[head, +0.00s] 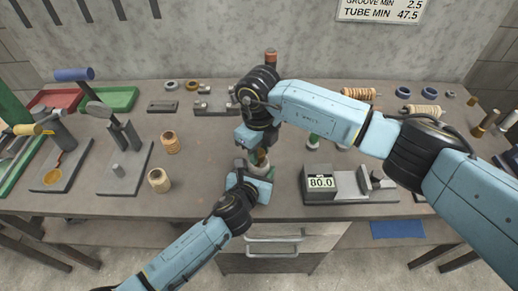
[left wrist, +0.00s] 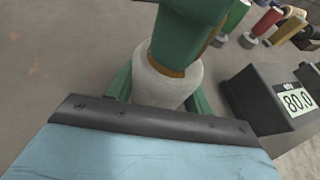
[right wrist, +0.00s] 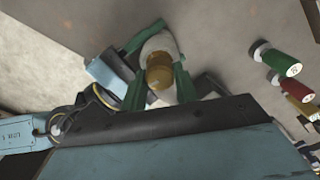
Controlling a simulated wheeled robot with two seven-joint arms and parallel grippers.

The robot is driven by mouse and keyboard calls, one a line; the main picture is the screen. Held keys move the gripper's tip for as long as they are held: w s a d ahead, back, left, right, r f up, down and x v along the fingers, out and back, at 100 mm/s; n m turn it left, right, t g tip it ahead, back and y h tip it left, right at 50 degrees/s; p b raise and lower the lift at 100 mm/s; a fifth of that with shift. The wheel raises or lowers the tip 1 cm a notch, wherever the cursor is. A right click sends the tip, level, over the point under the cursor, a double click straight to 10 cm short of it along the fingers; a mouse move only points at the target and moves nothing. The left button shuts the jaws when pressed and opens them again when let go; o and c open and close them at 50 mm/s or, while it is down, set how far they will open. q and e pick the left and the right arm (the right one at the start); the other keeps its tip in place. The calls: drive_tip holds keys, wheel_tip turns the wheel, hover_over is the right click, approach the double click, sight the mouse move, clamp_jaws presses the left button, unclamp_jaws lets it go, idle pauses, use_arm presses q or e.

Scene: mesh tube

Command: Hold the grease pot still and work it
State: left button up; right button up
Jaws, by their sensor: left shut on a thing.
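The grease pot shows in the left wrist view as a pale, rounded body (left wrist: 158,85) with a brass-coloured band above it. My left gripper (head: 258,167) is shut on this body, with its green fingers at either side. My right gripper (head: 247,140) is just above the left one, at the pot's top. A green finger of it covers much of the top in the left wrist view. In the right wrist view the brass top (right wrist: 160,72) lies between green fingers, with the pale body behind. I cannot tell whether the right fingers touch it.
A gauge reading 80.0 (head: 320,183) stands close on the right. Several coloured-handled items (right wrist: 283,62) stand behind the pot. The bench front between spools and grippers is clear.

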sight(259, 152)
drive_tip(key=shift+c, duration=0.7)
drive_tip(key=shift+m, duration=2.4)
drive_tip(key=o, duration=1)
drive_tip(key=shift+r, duration=0.1)
wheel_tip(259, 152, up, 12)
drive_tip(key=shift+f, duration=0.1)
use_arm(q)
drive_tip(key=o, duration=1.3)
drive_tip(key=shift+c, duration=0.2)
